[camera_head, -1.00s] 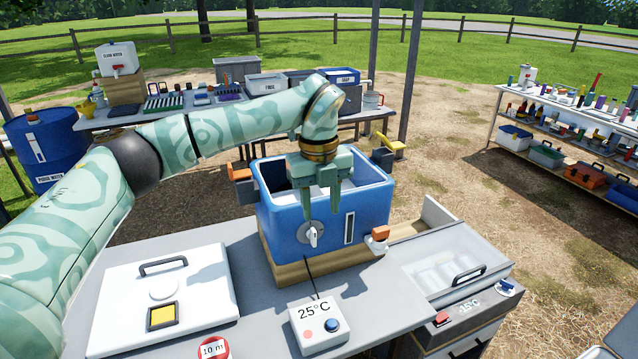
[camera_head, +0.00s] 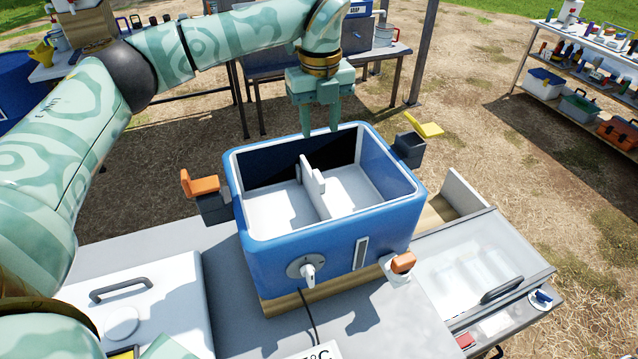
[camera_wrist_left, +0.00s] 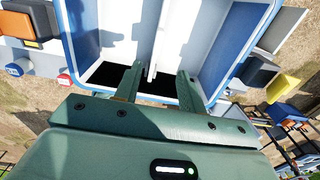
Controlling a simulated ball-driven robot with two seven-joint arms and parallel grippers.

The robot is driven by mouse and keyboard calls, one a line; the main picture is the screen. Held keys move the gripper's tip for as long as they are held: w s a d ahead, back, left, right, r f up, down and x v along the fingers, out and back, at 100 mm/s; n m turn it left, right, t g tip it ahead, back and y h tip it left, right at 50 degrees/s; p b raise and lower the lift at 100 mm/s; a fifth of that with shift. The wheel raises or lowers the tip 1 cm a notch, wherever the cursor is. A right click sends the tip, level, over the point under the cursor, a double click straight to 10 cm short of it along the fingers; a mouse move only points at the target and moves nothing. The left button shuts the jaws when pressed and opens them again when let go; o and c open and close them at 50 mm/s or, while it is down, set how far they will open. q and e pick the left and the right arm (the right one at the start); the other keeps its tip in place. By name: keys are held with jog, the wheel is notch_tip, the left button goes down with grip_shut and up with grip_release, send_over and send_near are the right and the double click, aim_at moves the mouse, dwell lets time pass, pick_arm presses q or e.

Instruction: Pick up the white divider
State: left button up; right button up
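The white divider (camera_head: 311,190) stands upright across the middle of the open blue cooler (camera_head: 330,259), splitting its white inside into two compartments. It has a small raised tab. My left gripper (camera_head: 320,131) points down above the cooler's far rim, beyond the divider. Its two fingers are apart with nothing between them. In the left wrist view, the divider (camera_wrist_left: 158,38) shows as a thin upright strip ahead of the spread fingers (camera_wrist_left: 160,72), roughly in line with the gap. I cannot tell the exact height between fingertips and divider. My right gripper is not in view.
The cooler sits on a wooden base on a grey table (camera_head: 365,335). Orange (camera_head: 200,186) and yellow (camera_head: 427,129) latches stick out around it. A white lid (camera_head: 150,300) lies at left. A clear-topped chest (camera_head: 470,267) stands at right. A cable runs in front.

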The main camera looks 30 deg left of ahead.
aim_at(319, 176)
pick_arm(q)
notch_tip(319, 176, down, 10)
jog(key=shift+s+r+b, duration=0.1)
jog(key=shift+r+b, duration=0.15)
jog(key=shift+b, duration=0.6)
jog(key=shift+d+f, duration=0.1)
jog(key=shift+f, duration=0.4)
jog(key=f+b, duration=0.1)
jog(key=f, duration=0.4)
jog(key=shift+a+f, duration=0.1)
jog(key=shift+a, duration=0.1)
jog(key=shift+s, duration=0.1)
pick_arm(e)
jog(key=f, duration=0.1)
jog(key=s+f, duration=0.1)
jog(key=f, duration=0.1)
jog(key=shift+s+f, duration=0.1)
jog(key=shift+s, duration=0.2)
pick_arm(q)
grip_shut()
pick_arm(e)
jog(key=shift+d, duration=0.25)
